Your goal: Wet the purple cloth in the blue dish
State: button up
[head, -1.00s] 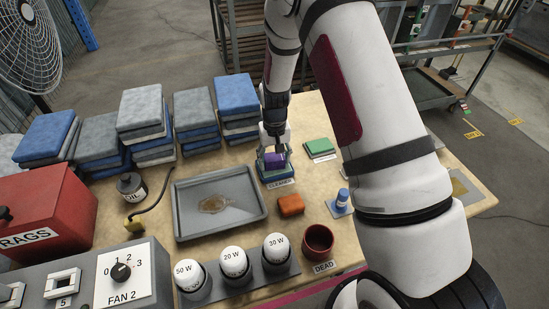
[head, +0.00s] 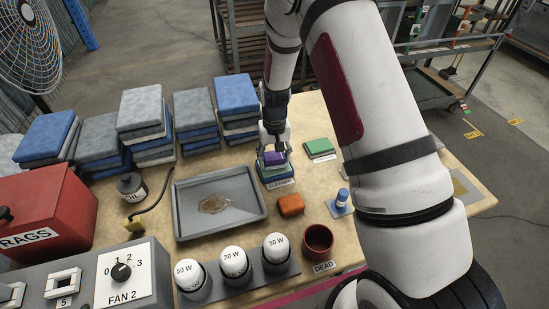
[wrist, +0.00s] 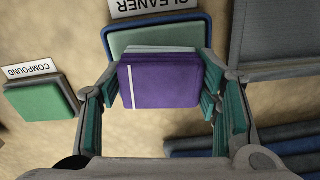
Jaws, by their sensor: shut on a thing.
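A purple cloth (head: 274,158), a folded block with a pale stripe, is clamped between the teal-padded fingers of my gripper (head: 274,150). It also fills the middle of the wrist view (wrist: 165,88). The blue dish (head: 277,180), with a CLEANER label in front, lies right below the cloth. In the wrist view the dish's blue rim (wrist: 205,28) and pale green inside show beyond the cloth. The cloth appears to be a little above the dish; its underside is hidden, so I cannot tell whether it is wet.
A grey tray (head: 183,232) with a brown puddle lies to the left, beside an orange block (head: 291,205). A green pad (head: 319,146) labelled COMPOUND is to the right. Stacks of blue and grey cloths (head: 236,92) stand behind left. A brown DEAD pot (head: 318,240) is in front.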

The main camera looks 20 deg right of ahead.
jog(key=shift+r+p, duration=1.05)
jog(key=shift+r, duration=2.1)
